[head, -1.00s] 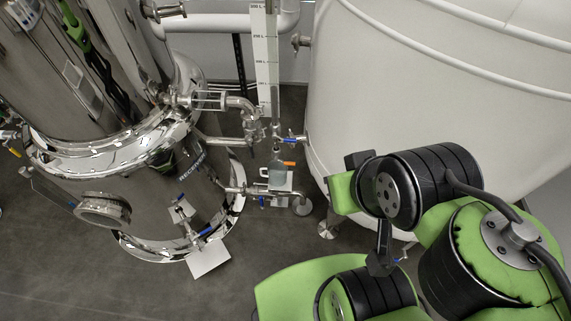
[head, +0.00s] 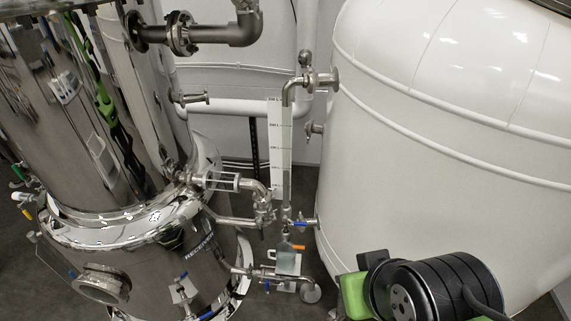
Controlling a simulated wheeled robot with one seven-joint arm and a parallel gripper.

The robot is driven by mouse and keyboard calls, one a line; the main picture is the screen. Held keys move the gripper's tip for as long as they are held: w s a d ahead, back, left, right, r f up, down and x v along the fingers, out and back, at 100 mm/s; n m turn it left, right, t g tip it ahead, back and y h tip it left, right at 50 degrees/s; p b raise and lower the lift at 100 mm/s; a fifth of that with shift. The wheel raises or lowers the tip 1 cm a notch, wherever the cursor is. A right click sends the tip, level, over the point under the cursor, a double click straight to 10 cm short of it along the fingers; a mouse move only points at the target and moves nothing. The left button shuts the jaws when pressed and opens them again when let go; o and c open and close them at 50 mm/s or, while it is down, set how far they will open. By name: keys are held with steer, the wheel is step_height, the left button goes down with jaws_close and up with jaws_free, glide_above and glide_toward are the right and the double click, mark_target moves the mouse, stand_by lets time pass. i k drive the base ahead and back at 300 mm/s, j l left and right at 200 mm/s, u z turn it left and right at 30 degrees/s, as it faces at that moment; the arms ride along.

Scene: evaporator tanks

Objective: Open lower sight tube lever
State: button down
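The sight tube (head: 287,185) is a clear upright tube beside a white scale board (head: 279,130), between the steel tank and the white tank. At its lower end is a valve with a small blue lever (head: 300,224), which points to the right. Just below it is an orange lever (head: 298,247) by a clear vessel. Another blue lever (head: 267,286) hangs lower down. I cannot tell from this distance which levers are open. My gripper is not in view; only part of my green and black arm shows at the lower right, apart from the levers.
A polished steel tank (head: 185,240) with a round port (head: 101,284) stands at the left. A large white tank (head: 420,150) fills the right. Steel pipes (head: 232,220) run close to the tube. Some dark floor (head: 250,245) shows between the tanks.

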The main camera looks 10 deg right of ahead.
mark_target(284, 241)
steer(key=i+j+u, duration=0.15)
steer(key=u, duration=0.2)
steer(key=i+j+u, duration=0.15)
steer(key=u, duration=0.2)
steer(key=i+u, duration=0.35)
